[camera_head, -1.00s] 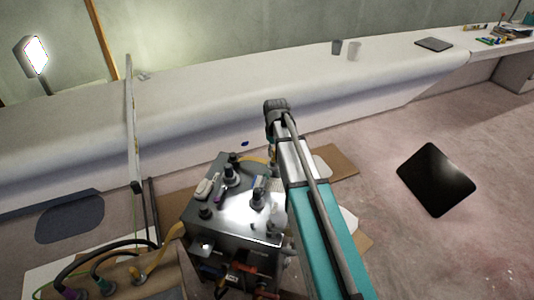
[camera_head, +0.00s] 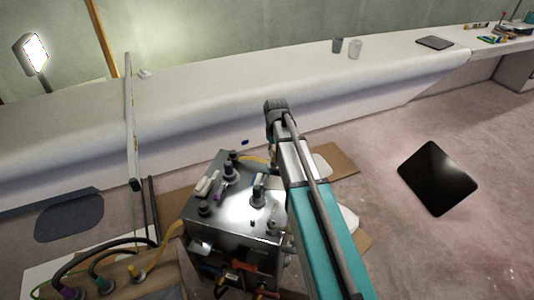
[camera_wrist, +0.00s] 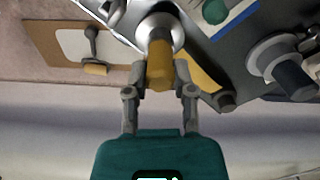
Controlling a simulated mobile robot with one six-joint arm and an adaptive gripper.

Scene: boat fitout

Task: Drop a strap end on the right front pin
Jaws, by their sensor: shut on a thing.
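In the wrist view, my gripper (camera_wrist: 160,82) is shut on a yellow strap end (camera_wrist: 159,68). The held end appears as a short yellow cylinder in front of a round pale metal part (camera_wrist: 160,32); I cannot tell whether they touch. A flat yellow strap piece (camera_wrist: 203,74) shows beside the right finger. In the head view, a yellow strap (camera_head: 254,160) lies at the back of the metal box (camera_head: 232,225), and my arm hides my gripper. Dark-topped pins, including one pin (camera_head: 257,198), stand on the box top. I cannot tell which is the right front pin.
A flanged pin with a dark post (camera_wrist: 288,74) stands right of the gripper in the wrist view. In the head view, hoses (camera_head: 100,250) lie at front left, a long white bench (camera_head: 200,110) runs behind, and a black panel (camera_head: 438,178) lies on clear floor.

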